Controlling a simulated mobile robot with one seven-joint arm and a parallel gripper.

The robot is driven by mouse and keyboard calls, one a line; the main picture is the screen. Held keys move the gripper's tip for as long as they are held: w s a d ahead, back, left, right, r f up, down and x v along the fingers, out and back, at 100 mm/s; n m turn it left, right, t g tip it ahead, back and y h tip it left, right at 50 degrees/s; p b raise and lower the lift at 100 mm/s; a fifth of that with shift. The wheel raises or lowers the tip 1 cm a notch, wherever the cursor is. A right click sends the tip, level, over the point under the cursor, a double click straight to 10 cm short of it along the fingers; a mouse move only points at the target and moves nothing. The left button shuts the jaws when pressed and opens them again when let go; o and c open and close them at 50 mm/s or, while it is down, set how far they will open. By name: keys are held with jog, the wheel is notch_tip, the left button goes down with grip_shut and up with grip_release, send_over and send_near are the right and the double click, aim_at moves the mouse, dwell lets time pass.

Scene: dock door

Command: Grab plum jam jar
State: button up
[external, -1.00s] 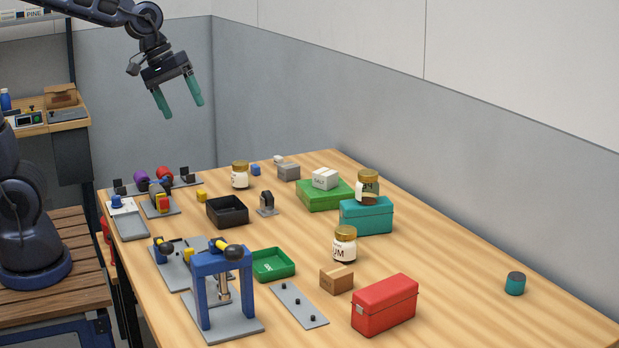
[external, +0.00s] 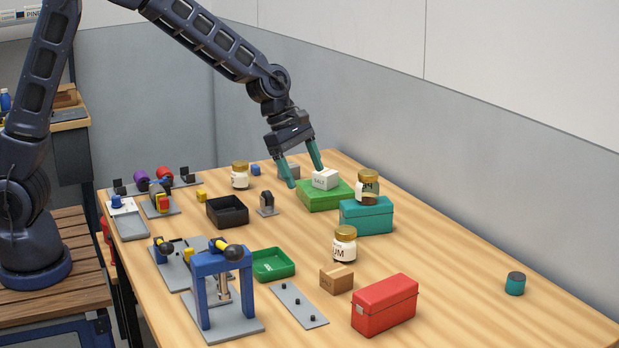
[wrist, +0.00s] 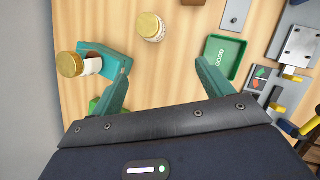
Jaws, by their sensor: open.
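A jar with a gold lid and a white label whose visible letters end in "UM" (external: 344,246) stands upright on the table, behind a small cardboard box. It is likely the plum jam jar, and it shows in the wrist view (wrist: 150,27) beyond my fingertips. My gripper (external: 306,175) is open and empty, pointing down above the green block near the back of the table. In the wrist view my gripper (wrist: 162,72) has nothing between its fingers. A second gold-lidded jar (external: 368,186) stands on the teal box, and a third (external: 240,175) stands at the back left.
The cardboard box (external: 336,279), red box (external: 384,305) and green tray (external: 272,264) surround the UM jar. The table's right side is mostly clear.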

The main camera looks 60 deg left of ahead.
aim_at(349, 243)
jog(key=w+d+f+n, duration=0.1)
jog(key=w+d+f, duration=0.1)
jog(key=f, duration=0.2)
jog(key=w+d+f+n, duration=0.1)
jog(key=w+d+f, duration=0.1)
jog(key=f, duration=0.2)
jog(key=w+d+f+n, duration=0.2)
jog(key=f, duration=0.2)
jog(key=shift+w+f, duration=0.1)
jog(key=shift+f, duration=0.2)
jog(key=shift+x, duration=2.9)
jog(key=shift+w+d+r, duration=0.1)
jog(key=shift+d, duration=0.05)
jog(key=shift+c, duration=0.2)
jog(key=c, duration=1.1)
jog(key=shift+c, duration=0.6)
jog(key=shift+r, duration=0.15)
